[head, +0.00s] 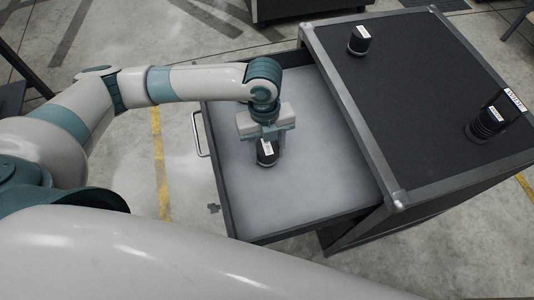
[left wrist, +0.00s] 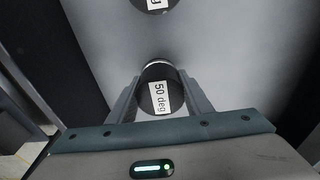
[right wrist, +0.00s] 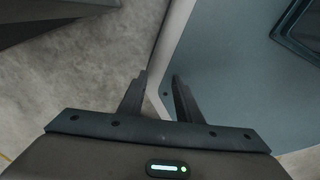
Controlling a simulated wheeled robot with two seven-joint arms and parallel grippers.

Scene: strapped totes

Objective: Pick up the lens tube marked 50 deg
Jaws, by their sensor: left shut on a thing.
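In the left wrist view, the black lens tube marked "50 deg" (left wrist: 159,93) is between the two fingers of my left gripper (left wrist: 160,88), which is shut on it. Its white label faces the camera. A second black tube (left wrist: 152,4) is partly cut off at the top edge. In the head view, my left gripper (head: 267,138) points down over the drawer, and a black tube with a white label (head: 266,154) shows at its fingers. I cannot tell which of the two it is. My right gripper (right wrist: 160,75) is open and empty, in the right wrist view only.
The open drawer (head: 232,205) has a grey floor, mostly bare, and raised dark walls. The black cabinet top (head: 425,85) stands higher at the right. It carries one black tube (head: 359,40) at the back and another (head: 487,124) at the right, beside an upright labelled piece (head: 513,103).

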